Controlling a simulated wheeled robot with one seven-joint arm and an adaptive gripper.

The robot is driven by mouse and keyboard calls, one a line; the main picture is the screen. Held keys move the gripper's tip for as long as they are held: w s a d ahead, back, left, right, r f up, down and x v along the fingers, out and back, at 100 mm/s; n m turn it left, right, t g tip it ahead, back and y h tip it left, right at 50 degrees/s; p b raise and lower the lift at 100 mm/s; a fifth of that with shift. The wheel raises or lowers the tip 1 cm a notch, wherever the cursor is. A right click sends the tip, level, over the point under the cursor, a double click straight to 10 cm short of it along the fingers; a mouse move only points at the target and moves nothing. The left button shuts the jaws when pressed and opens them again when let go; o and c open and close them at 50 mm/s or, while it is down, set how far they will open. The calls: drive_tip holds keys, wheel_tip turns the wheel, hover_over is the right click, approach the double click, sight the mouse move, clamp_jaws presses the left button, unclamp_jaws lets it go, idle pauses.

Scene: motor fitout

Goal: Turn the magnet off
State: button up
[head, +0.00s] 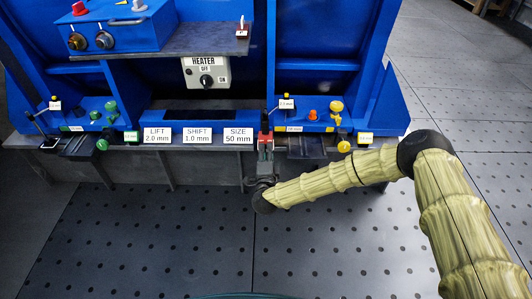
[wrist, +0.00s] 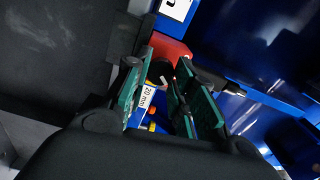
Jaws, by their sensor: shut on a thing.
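The magnet appears to be the red block (head: 265,137) at the front edge of the blue machine, right of the SIZE 50 mm sign. In the wrist view the red block (wrist: 170,47) has a black round knob (wrist: 159,71) with a white mark on its front. My gripper (head: 265,154) reaches it from the front. In the wrist view the green finger pads of my gripper (wrist: 163,73) stand on either side of the knob and are shut on it. The fingers partly hide the knob and block.
A HEATER switch (head: 206,80) is above, under a grey shelf (head: 205,39). LIFT, SHIFT and SIZE signs (head: 197,134) line the ledge to the left. Yellow and orange knobs (head: 336,106) stand to the right, green knobs (head: 111,106) far left. The floor in front is clear.

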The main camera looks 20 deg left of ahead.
drive_tip(key=o, duration=1)
drive_tip(key=v, duration=1.2)
